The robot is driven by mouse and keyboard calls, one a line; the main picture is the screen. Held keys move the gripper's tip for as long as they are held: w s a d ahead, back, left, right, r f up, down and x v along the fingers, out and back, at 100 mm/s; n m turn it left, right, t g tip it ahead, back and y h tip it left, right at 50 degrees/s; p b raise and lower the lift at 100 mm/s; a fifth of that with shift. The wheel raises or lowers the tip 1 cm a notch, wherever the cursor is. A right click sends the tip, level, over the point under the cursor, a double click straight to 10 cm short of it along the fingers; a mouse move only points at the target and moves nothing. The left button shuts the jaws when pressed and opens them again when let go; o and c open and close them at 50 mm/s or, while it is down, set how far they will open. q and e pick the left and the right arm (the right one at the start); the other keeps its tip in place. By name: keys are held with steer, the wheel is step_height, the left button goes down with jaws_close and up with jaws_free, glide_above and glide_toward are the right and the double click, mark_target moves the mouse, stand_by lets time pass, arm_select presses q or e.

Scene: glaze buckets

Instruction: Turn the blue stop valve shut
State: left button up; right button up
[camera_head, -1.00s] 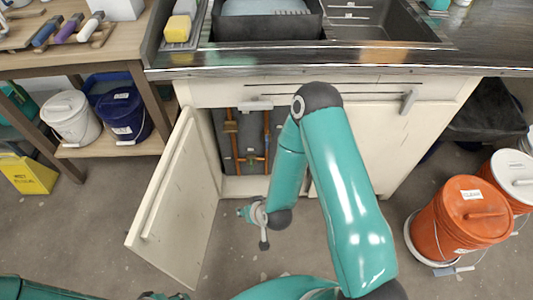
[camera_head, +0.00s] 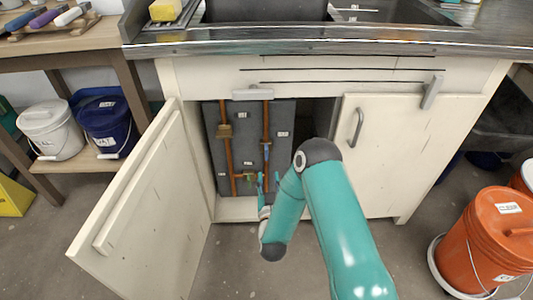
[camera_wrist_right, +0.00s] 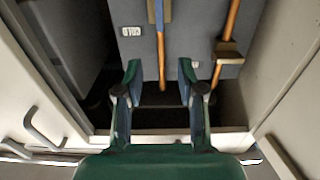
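The blue stop valve (camera_head: 267,153) shows as a small blue part on the right-hand copper pipe inside the open cabinet. My right gripper (camera_head: 268,181) is just below the valve in the head view, in front of the grey panel (camera_head: 245,115). In the right wrist view the right gripper (camera_wrist_right: 160,68) is open, with the pipe's end showing between its fingers and nothing held. My left gripper is not in view.
The open cabinet door (camera_head: 150,210) stands to the left and the closed door (camera_head: 400,165) to the right. The left pipe carries a brass fitting (camera_head: 224,131). An orange bucket (camera_head: 487,240) stands at right. White and blue buckets sit on the left shelf.

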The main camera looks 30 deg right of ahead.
mark_target(266, 150)
steer(key=b+x, duration=0.2)
steer(key=x, duration=1.1)
steer(key=shift+w+d, duration=0.1)
steer(key=shift+d, duration=0.05)
jaws_close()
